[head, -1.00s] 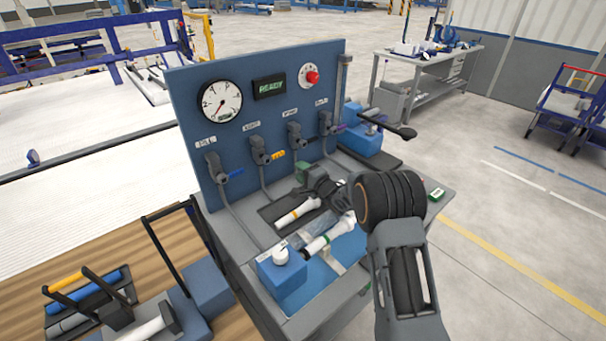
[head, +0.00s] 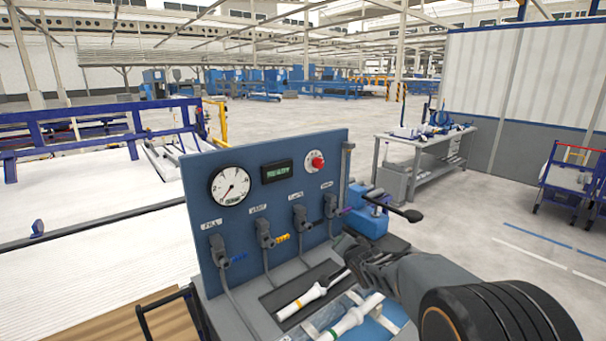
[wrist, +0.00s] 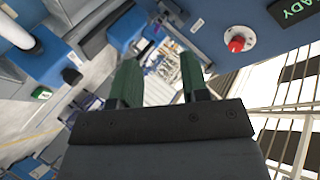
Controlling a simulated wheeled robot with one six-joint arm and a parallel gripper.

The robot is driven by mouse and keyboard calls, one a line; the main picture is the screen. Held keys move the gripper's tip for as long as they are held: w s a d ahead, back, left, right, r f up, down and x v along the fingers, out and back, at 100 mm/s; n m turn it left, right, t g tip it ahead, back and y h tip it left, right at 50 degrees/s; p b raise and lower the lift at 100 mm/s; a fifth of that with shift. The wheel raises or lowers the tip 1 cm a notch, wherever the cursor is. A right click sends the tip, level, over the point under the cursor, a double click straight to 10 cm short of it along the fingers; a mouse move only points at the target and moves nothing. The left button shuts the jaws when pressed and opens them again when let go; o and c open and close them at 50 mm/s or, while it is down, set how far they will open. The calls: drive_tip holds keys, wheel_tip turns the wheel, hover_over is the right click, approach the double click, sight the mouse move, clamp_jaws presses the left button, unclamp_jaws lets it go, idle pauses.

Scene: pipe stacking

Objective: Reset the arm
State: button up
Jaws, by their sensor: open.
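My gripper (wrist: 158,82) shows in the wrist view with its two green fingers apart and nothing between them. In the head view my arm reaches in from the lower right, and the gripper end is mostly hidden near the right side of the bench. White pipe pieces lie on the bench: one with a yellow band (head: 303,300) in the dark tray, and one with a green band (head: 352,318) on the blue fixture in front. My gripper is apart from both.
A blue panel (head: 265,200) with a gauge (head: 230,186), a display (head: 277,171), a red knob (head: 317,162) and several valves stands behind the pipes. A blue vise (head: 372,220) sits to the right.

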drive_tip(key=s+d+n+g+h, duration=0.1)
drive_tip(key=s+d+n+g, duration=0.1)
drive_tip(key=s, duration=1.3)
drive_tip(key=s+d+n+g+h, duration=0.1)
drive_tip(key=s+n+g, duration=0.4)
drive_tip(key=s, duration=1)
drive_tip(key=shift+s+d+f+n+g, duration=0.15)
drive_tip(key=shift+d+n+g, duration=0.15)
drive_tip(key=shift+d+g, duration=0.45)
